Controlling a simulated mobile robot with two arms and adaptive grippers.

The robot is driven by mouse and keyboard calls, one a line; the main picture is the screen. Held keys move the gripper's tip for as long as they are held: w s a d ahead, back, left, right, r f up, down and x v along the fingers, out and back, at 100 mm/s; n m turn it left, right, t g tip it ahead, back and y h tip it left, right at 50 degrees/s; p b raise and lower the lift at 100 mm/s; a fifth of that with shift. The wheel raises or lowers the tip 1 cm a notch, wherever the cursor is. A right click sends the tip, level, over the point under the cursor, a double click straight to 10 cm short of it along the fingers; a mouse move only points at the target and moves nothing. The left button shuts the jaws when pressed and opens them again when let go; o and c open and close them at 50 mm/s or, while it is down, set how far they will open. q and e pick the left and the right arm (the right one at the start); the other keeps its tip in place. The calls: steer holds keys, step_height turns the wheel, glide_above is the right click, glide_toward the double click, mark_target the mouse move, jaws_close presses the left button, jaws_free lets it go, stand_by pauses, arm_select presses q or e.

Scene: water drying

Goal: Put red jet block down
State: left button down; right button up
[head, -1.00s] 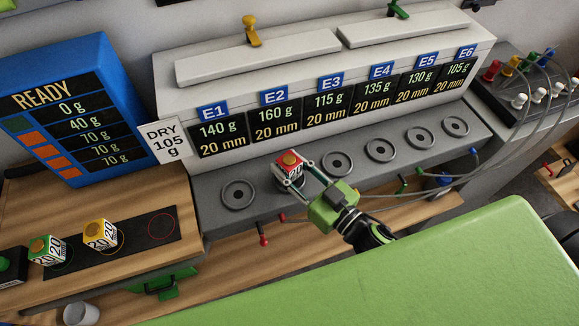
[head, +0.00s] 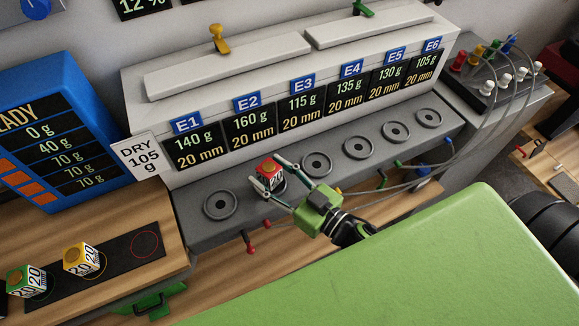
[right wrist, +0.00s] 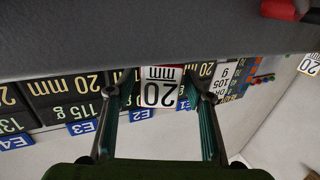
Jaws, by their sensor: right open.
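The red jet block (head: 268,172), red on top with white printed sides, sits over the second round seat from the left, below the E2 label (head: 246,102). It hides most of that seat. My right gripper (head: 275,178) is open, its two fingers spread on either side of the block. In the right wrist view, the block's white "20 mm" face (right wrist: 160,88) shows between the parted fingers, with gaps at both sides. My left gripper is out of view.
Bare seats stand at E1 (head: 220,204) and E3 (head: 316,165). A yellow-topped block (head: 80,258) and a green-topped block (head: 26,280) stand on the dark strip (head: 118,257) at left. A red lever (head: 251,246) projects below the ledge.

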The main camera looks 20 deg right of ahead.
steer(key=b+v, duration=0.1)
steer(key=v, duration=1)
steer(key=shift+s+b, duration=0.2)
steer(key=shift+b, duration=0.15)
steer(key=shift+d, duration=0.15)
